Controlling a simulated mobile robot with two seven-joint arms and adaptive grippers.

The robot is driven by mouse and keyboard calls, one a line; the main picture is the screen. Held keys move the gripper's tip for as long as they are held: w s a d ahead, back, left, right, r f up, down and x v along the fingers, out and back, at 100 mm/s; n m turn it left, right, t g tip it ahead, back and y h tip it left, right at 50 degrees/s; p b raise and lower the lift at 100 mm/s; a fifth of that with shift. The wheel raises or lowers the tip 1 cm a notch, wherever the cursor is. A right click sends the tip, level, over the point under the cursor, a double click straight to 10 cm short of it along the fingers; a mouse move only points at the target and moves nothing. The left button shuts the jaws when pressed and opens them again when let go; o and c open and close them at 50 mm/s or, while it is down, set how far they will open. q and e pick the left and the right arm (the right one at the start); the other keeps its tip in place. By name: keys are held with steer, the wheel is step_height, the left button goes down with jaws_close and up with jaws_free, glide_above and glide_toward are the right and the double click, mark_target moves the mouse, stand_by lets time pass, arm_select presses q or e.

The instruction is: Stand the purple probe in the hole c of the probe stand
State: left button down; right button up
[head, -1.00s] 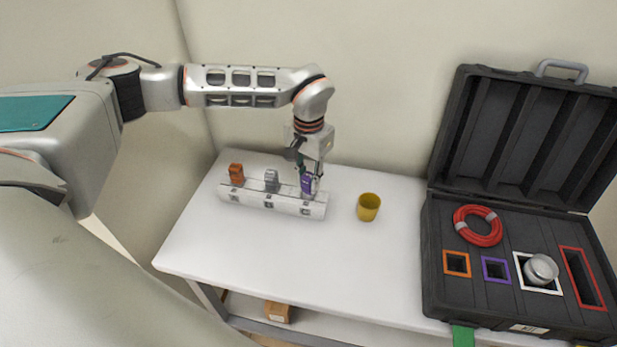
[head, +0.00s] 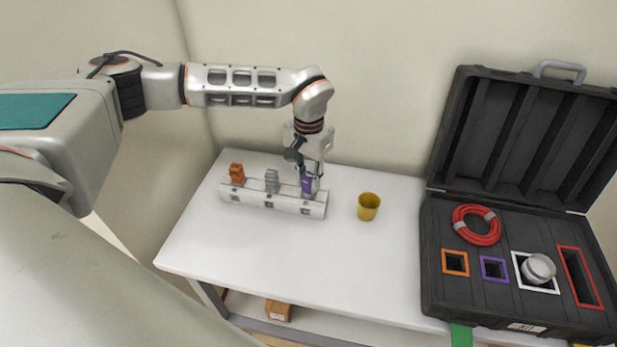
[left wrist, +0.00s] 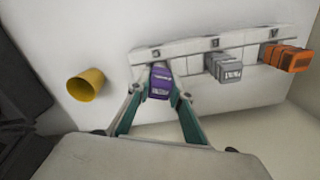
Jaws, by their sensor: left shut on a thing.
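The white probe stand (head: 240,197) lies along the back left of the table, and it also shows in the left wrist view (left wrist: 190,48). The purple probe (head: 307,185) is upright at the stand's right end, and it also shows in the left wrist view (left wrist: 160,82). Its lower end is hidden by the stand. My left gripper (head: 311,176) is above that end of the stand, shut on the purple probe, with a finger on each side in the left wrist view (left wrist: 160,98). The hole letters are too small to read. My right gripper is not in view.
An orange probe (head: 237,173) and a grey probe (head: 271,181) stand in the same stand. A yellow cup (head: 368,207) is to its right. An open black case (head: 432,262) holds a red cable coil (head: 478,225). The table front is clear.

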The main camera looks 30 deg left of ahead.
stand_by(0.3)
arm_select(q)
steer(key=shift+f, duration=0.65)
steer(key=c, duration=2.1)
jaws_free()
step_height(320, 180, up, 4)
steer(key=p, duration=0.3)
steer(key=shift+r+p, duration=0.9)
steer(key=shift+r, duration=2.65)
